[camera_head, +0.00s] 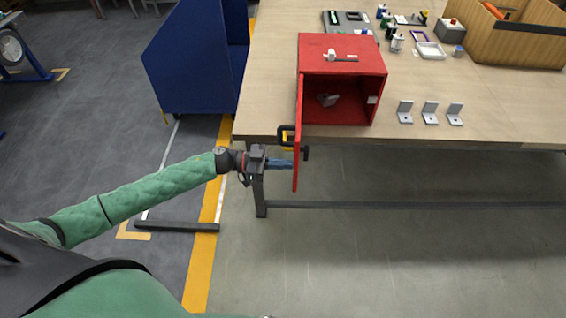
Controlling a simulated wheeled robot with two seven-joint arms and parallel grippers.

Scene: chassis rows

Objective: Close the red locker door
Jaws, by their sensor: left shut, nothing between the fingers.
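The red locker (342,54) sits at the front edge of the wooden table, its front facing me. Its red door (298,135) is hinged at the left and stands wide open, sticking out toward me past the table edge, seen nearly edge-on. A black handle (287,132) shows on the door's left side. A grey bracket (328,99) lies inside the locker. My left gripper (291,164) is shut and empty, its fingertips at the left face of the door, below the handle. I cannot tell whether they touch it. My right gripper is not in view.
Several grey brackets (430,113) stand on the wooden table (480,95) right of the locker. Small parts and a wooden crate (520,40) are farther back. A blue cabinet (190,60) stands left of the table. The floor before the table is clear.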

